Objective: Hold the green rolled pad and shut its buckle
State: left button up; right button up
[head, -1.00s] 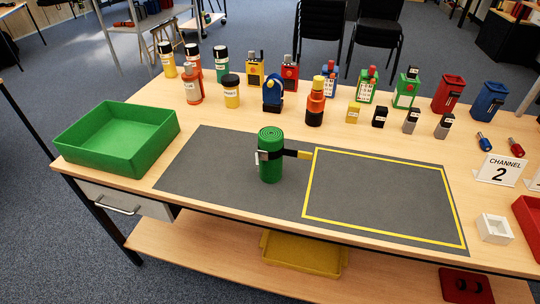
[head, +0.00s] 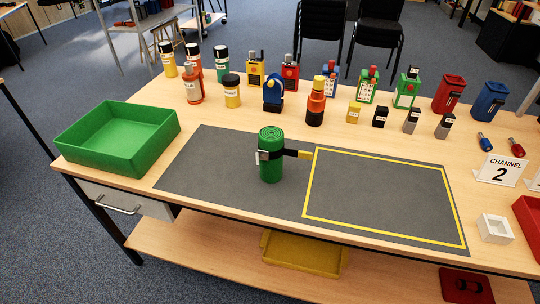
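The green rolled pad (head: 271,167) stands upright on the dark grey mat (head: 215,180), left of the yellow outlined rectangle. A black strap (head: 288,152) goes around its upper part. A light buckle piece (head: 263,156) sits on the left front of the roll. The strap's free end sticks out to the right and ends in a yellow tip (head: 305,155) near the rectangle's corner. From here I cannot make out the buckle's details. Neither of my grippers shows in the head view.
A green tray (head: 117,165) stands on the left. Several bottles, radios and an orange-black stacked item (head: 316,108) line the back. A white box (head: 494,228), a red bin (head: 528,222) and a "Channel 2" sign (head: 500,170) are on the right. The yellow outlined area (head: 380,195) is empty.

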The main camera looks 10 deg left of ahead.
aim_at(271, 144)
jog(key=k, duration=1.05)
jog(key=u, duration=1.1)
jog(key=i, duration=0.9)
jog(key=z, duration=0.7)
jog(key=i, duration=0.45)
jog(key=z, duration=0.7)
jog(key=k, duration=0.45)
jog(key=z, duration=0.3)
